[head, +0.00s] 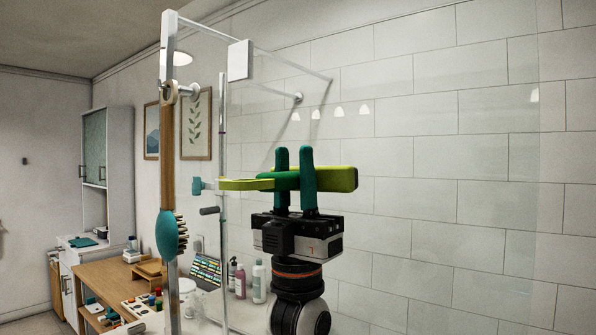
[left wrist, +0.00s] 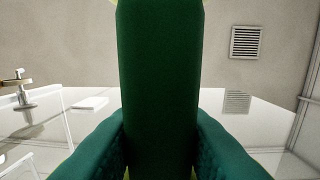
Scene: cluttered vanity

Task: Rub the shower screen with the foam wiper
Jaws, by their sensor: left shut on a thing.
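The foam wiper (head: 342,179) is green and yellow-green and lies level across my left gripper (head: 295,165), whose green fingers point up. The gripper is shut on the wiper's dark green middle. In the left wrist view the wiper's dark green part (left wrist: 160,85) fills the centre between the two fingers. The shower screen (head: 440,190) is a clear glass panel with a metal post on its left and a tiled wall seen through it. The wiper overlaps the glass in the head view; I cannot tell whether they touch. My right gripper is not in view.
A long-handled brush (head: 168,150) hangs on the screen's post at the left. Bottles (head: 259,282) and a wooden vanity top (head: 100,272) with clutter show lower left. A metal support bar (head: 250,45) runs along the top. The right side looks clear.

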